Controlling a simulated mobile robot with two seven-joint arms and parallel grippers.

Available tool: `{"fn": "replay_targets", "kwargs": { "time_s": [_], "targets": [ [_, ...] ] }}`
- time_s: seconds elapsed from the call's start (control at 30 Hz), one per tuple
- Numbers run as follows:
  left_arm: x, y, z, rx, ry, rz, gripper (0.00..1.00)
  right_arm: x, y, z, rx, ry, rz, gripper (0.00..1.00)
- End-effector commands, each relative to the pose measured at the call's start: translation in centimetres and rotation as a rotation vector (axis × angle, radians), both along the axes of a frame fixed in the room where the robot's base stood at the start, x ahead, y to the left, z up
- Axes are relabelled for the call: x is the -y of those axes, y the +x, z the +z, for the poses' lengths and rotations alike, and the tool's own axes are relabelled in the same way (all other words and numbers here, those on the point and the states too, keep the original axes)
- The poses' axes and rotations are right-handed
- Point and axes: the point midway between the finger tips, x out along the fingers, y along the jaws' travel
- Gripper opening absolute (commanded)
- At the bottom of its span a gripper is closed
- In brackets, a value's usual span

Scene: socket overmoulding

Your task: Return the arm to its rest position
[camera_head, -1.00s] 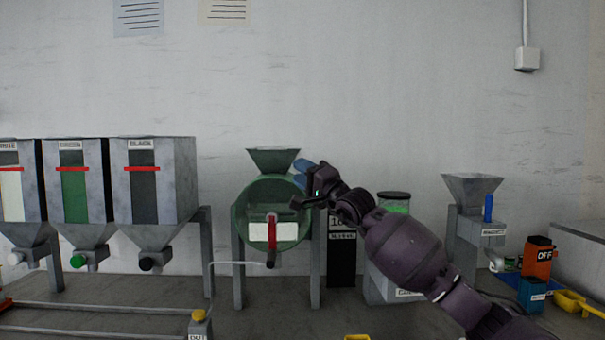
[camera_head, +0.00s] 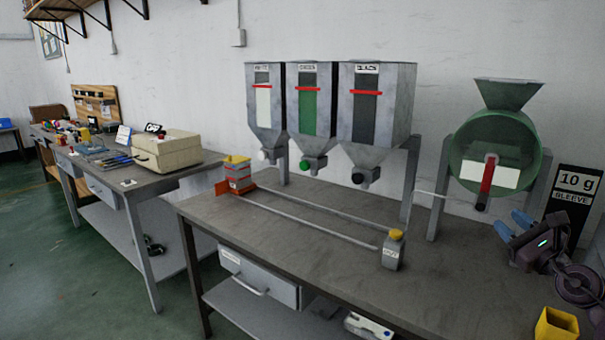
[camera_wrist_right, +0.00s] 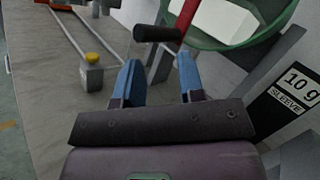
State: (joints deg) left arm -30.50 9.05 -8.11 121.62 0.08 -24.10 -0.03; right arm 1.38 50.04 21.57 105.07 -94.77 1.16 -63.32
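My right gripper (camera_head: 511,225) shows at the right of the head view, low over the bench, in front and to the right of the green drum machine (camera_head: 498,110). Its two blue fingers are apart with nothing between them. In the right wrist view the gripper (camera_wrist_right: 159,75) is also open and empty. The drum's red lever (camera_wrist_right: 187,18) and a black handle (camera_wrist_right: 158,33) show beyond the fingers, apart from them. My right arm runs off at the right edge of the head view. My left gripper is in neither view.
Three hoppers (camera_head: 378,108) stand behind a rail on the grey bench (camera_head: 300,225). A yellow-topped post (camera_head: 393,250) ends the rail. A "10 g sleeve" sign (camera_head: 575,195) and a yellow container (camera_head: 556,325) are near my right arm. Another bench (camera_head: 160,183) stands at left.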

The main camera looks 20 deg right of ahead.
Motion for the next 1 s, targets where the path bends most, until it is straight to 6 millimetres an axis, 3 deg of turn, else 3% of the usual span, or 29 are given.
{"fn": "replay_targets", "kwargs": {
  "time_s": [0.1,0.4,0.67,0.8,0.93,0.97,1.0],
  "targets": [
    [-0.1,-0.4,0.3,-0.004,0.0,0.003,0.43,-2.1,-2.6,-5.4,-0.036,0.412,0.051,0.36],
    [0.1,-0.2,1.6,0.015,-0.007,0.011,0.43,-8.0,-9.9,-17.3,-0.075,1.443,0.034,0.36],
    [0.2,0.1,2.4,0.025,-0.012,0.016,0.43,-14.7,-16.5,-25.0,-0.02,2.248,-0.121,0.36],
    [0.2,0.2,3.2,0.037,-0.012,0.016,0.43,-19.7,-20.5,-28.4,0.064,2.707,-0.275,0.36],
    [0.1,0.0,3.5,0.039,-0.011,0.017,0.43,-24.5,-23.8,-30.4,0.175,3.078,-0.444,0.36],
    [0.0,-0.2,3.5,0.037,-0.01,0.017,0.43,-25.5,-24.3,-30.7,-0.195,-3.052,0.466,0.36],
    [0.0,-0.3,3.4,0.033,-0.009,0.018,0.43,-26.6,-25.0,-31.0,-0.214,-2.957,0.482,0.36]
  ]
}}
